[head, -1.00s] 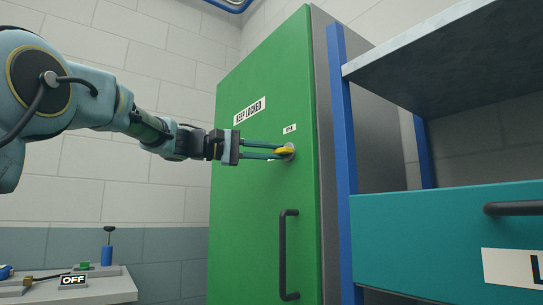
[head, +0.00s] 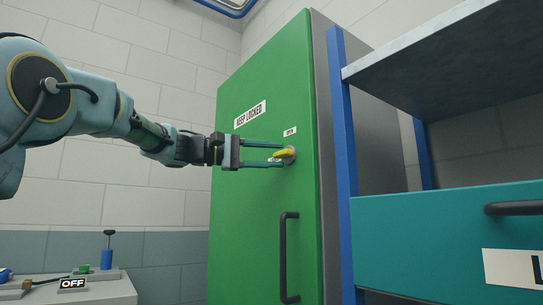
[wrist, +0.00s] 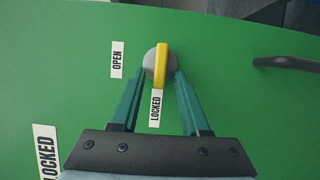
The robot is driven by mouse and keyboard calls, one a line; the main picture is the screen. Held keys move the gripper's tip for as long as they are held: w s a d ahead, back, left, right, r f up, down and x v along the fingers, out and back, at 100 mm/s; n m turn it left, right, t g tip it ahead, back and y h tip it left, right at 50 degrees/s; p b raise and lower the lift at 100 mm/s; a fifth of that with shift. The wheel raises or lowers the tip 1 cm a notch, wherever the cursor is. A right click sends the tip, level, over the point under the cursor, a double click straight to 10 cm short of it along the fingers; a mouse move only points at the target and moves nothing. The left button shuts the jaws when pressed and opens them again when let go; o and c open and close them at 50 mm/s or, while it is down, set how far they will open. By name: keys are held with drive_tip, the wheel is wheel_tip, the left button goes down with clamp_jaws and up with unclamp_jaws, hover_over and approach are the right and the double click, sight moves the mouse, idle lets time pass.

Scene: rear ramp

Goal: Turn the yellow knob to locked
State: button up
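The yellow knob (head: 285,153) sits on a round grey base on the green cabinet door (head: 262,200). In the wrist view the knob (wrist: 161,64) lines up with the LOCKED label (wrist: 156,108), its lower end at that label's edge. The OPEN label (wrist: 117,60) is off to its side; in the head view this small label (head: 290,131) is above the knob. My gripper (head: 281,153) is open, with one finger on either side of the knob. In the wrist view gaps show between the fingers and the yellow bar.
A dark vertical door handle (head: 289,255) is below the knob. A blue-posted shelf (head: 450,60) and a teal drawer (head: 450,240) stand to the right. A bench (head: 110,288) with an OFF sign is at lower left.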

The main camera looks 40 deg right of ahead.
drive_tip(key=b+v, duration=0.2)
drive_tip(key=v, duration=0.8)
drive_tip(key=shift+w+a, duration=0.2)
drive_tip(key=shift+a, duration=0.15)
